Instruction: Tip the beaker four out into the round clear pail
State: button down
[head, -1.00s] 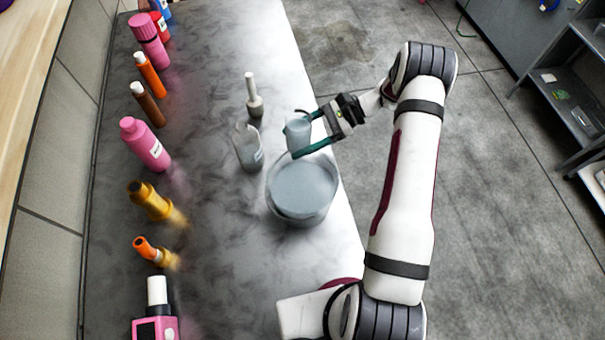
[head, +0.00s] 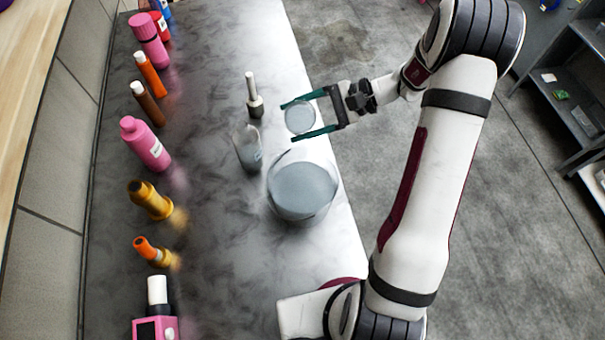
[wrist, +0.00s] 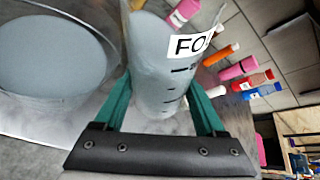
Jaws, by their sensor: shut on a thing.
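My gripper (head: 290,120) is shut on a clear beaker (head: 299,117), its green fingers on either side. In the head view I see the beaker nearly end-on, as a grey disc. In the wrist view the beaker (wrist: 160,65) looks grey and carries dark marks and a white label reading "FO", the rest cut off. Whether it still holds contents is unclear. The round clear pail (head: 335,188) stands on the counter, just nearer the camera than the beaker, with grey matter inside. It also shows at left in the wrist view (wrist: 108,48). The beaker is beside the pail, not over it.
Another clear labelled beaker (head: 240,140) with grey contents stands left of the pail. A row of pink, orange, brown and yellow bottles (head: 145,143) lines the counter's left side. The counter's right edge is close to the pail.

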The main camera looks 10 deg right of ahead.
jog(key=shift+s+r+n, duration=0.1)
jog(key=shift+r+n, duration=0.2)
jog(key=shift+r, duration=0.65)
jog(key=shift+f+n+t, duration=0.5)
jog(key=shift+f+t, duration=0.3)
jog(key=shift+f, duration=0.85)
jog(key=shift+r, duration=0.1)
jog(key=shift+w+r+n+t, duration=0.35)
jog(key=shift+r+n+t, duration=0.15)
jog(key=shift+r, duration=0.1)
jog(key=shift+w+n+t, duration=0.2)
jog(key=shift+n+t, duration=0.6)
jog(key=shift+n, duration=0.3)
dwell(1.6)
jog(key=shift+s+r+n+t+p, duration=0.35)
jog(key=shift+s+r+n+t, duration=0.15)
jog(key=shift+s+r+n, duration=0.3)
dwell(1.2)
